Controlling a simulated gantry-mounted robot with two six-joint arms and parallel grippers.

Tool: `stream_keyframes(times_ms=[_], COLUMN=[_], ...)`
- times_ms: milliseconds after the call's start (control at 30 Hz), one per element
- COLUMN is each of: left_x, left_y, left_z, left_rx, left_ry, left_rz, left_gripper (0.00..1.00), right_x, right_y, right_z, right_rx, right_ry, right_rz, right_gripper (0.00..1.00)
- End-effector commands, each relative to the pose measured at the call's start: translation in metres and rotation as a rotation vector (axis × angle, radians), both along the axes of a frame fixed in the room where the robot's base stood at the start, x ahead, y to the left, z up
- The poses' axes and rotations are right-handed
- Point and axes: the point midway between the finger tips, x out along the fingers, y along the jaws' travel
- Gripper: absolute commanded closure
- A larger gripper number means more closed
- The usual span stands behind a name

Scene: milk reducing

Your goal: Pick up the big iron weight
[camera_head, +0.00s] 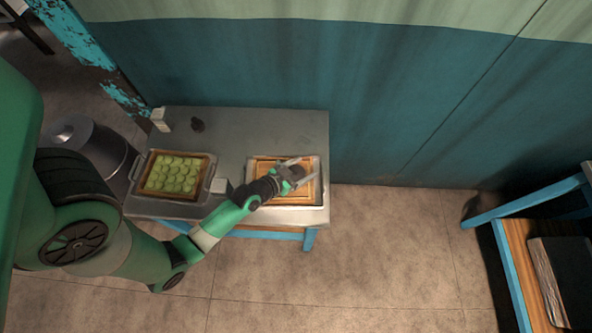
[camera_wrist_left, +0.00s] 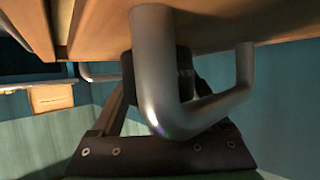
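Contact between fingers and weight is not clear. My right gripper is not in view.
The grey metal table (camera_head: 265,125) stands against a teal wall. A metal handle (camera_wrist_left: 165,100) is close to my left wrist camera.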

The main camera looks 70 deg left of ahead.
Motion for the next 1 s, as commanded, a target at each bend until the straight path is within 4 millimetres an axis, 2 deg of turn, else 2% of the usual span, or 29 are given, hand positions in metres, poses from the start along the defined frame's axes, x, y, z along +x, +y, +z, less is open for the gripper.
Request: stream_keyframes(times_ms=[33, 67, 400, 800, 1000], left_x=[0.000, 0.000, 0.000, 0.001, 0.001], left_y=[0.000, 0.000, 0.000, 0.001, 0.001], left_z=[0.000, 0.000, 0.000, 0.004, 0.016], left_rx=[0.000, 0.000, 0.000, 0.004, 0.006], left_ry=[0.000, 0.000, 0.000, -0.007, -0.007], left_rz=[0.000, 0.000, 0.000, 0.001, 0.000], left_gripper=[0.32, 0.37, 0.98, 1.00, 1.00], right_x=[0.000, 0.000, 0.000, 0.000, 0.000], right_y=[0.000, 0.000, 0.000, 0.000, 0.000], right_z=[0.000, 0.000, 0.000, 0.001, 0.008], right_rx=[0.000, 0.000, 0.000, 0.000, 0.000], right_ry=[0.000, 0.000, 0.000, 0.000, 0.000], right_rz=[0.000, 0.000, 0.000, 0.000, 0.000], right_gripper=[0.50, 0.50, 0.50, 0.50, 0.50])
